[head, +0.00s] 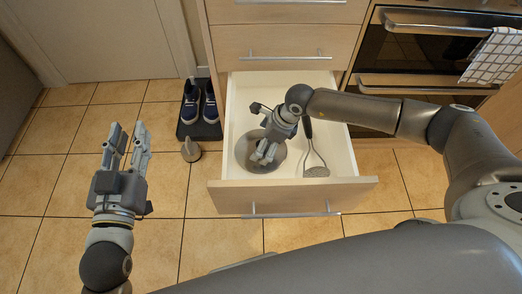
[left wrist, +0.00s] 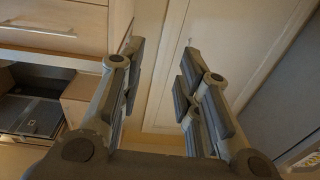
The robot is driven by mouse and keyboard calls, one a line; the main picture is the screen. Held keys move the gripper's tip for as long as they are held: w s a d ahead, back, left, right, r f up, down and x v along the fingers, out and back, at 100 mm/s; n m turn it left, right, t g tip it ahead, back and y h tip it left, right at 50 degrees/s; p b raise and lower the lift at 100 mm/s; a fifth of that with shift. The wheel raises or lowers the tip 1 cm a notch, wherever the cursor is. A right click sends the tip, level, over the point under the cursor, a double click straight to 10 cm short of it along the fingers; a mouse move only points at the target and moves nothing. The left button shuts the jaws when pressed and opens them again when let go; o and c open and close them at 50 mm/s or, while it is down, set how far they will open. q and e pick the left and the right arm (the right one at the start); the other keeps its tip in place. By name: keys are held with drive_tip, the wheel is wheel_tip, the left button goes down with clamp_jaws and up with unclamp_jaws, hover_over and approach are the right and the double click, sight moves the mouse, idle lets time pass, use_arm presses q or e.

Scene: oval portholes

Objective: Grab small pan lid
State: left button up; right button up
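A round grey metal piece (head: 246,158), which looks like the small pan lid, lies in the left part of the open drawer (head: 300,194) in the head view. My right gripper (head: 264,154) reaches down over it from the right and hides its middle. I cannot tell whether its fingers touch or hold a knob. My left gripper (head: 128,134) is raised over the tiled floor, left of the drawer, with its fingers apart and nothing between them. The left wrist view also shows its open fingers (left wrist: 158,72).
A utensil with a dark handle and slotted metal head (head: 316,168) lies right of the lid. Dark shoes (head: 200,102) on a mat and a small grey-brown object (head: 191,150) stand left of the drawer. An oven (head: 415,55) with a checked towel (head: 492,57) is at the upper right.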

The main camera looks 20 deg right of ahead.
drive_tip(key=shift+a+f, duration=0.15)
drive_tip(key=shift+f, duration=0.2)
drive_tip(key=c, duration=2.2)
drive_tip(key=shift+s+f, duration=0.1)
clamp_jaws()
